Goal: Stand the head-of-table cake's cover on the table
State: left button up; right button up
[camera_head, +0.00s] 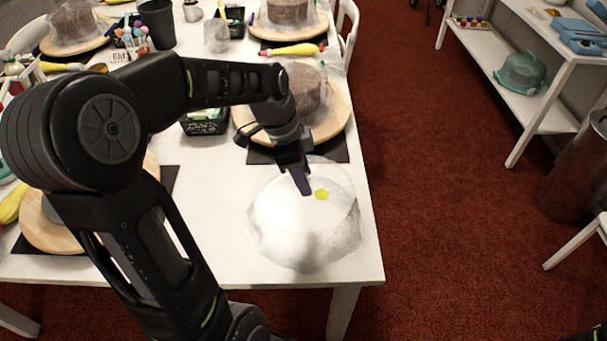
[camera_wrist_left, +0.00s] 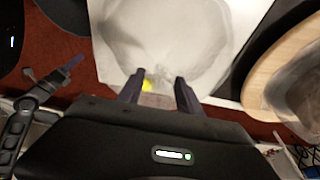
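The clear, whitish cover (camera_head: 290,222) stands upright, with its yellow knob (camera_head: 321,194) on top, on the bare near-right corner of the table. My left gripper (camera_head: 303,181) is just beside the knob. In the left wrist view its fingers (camera_wrist_left: 159,92) are apart, with the knob (camera_wrist_left: 148,85) showing near the left finger and the cover (camera_wrist_left: 165,38) beyond. Whether a finger touches the knob, I cannot tell. A brown cake (camera_head: 306,88) sits on a wooden turntable (camera_head: 335,122) behind the cover, partly hidden by my arm. My right gripper (camera_wrist_left: 70,65) shows at the left of the wrist view; its opening is unclear.
The white table (camera_head: 220,250) has free room left of the cover; its right edge is close. Other covered cakes (camera_head: 72,22) on turntables, a black basket (camera_head: 205,122), a dark cup (camera_head: 157,24) and a yellow piping bag (camera_head: 293,50) stand around. A white shelf (camera_head: 505,85) is at right.

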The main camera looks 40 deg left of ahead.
pick_arm(q)
jog(key=shift+r, duration=0.25)
jog(key=shift+a+r, duration=0.1)
jog(key=shift+r, duration=0.15)
jog(key=v, duration=1.1)
jog(key=shift+r, duration=0.15)
jog(key=shift+r, duration=0.1)
